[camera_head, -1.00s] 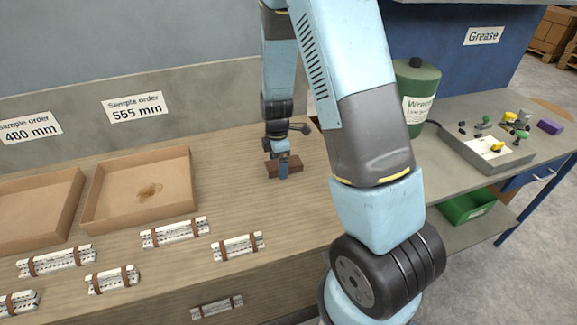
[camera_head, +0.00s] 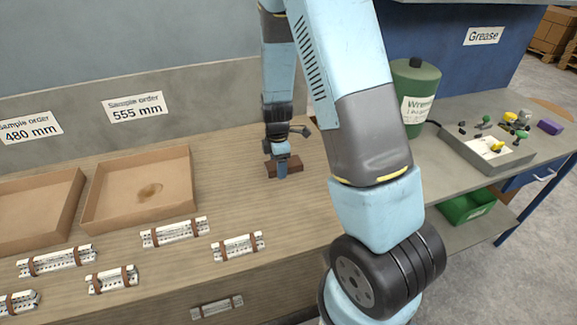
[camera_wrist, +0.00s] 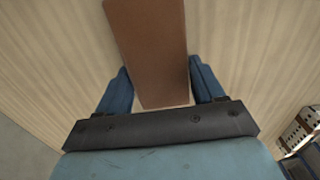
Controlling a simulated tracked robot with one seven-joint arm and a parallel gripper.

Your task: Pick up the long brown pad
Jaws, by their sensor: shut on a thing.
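The long brown pad (camera_head: 294,166) is a reddish-brown block at the back right of the wooden bench top, in the head view. In the wrist view the pad (camera_wrist: 150,48) runs from the top edge down between the two blue fingers. My gripper (camera_head: 282,171) is over the pad, with one blue finger showing in front of it. In the wrist view my gripper (camera_wrist: 158,92) has a finger on each side of the pad and is shut on it. I cannot tell whether the pad is clear of the bench.
Two open cardboard trays, one at the left edge (camera_head: 66,240) and one beside it (camera_head: 100,226), stand on the bench. Several banded white bundles (camera_head: 175,231) lie along its front. Bench around the pad is clear.

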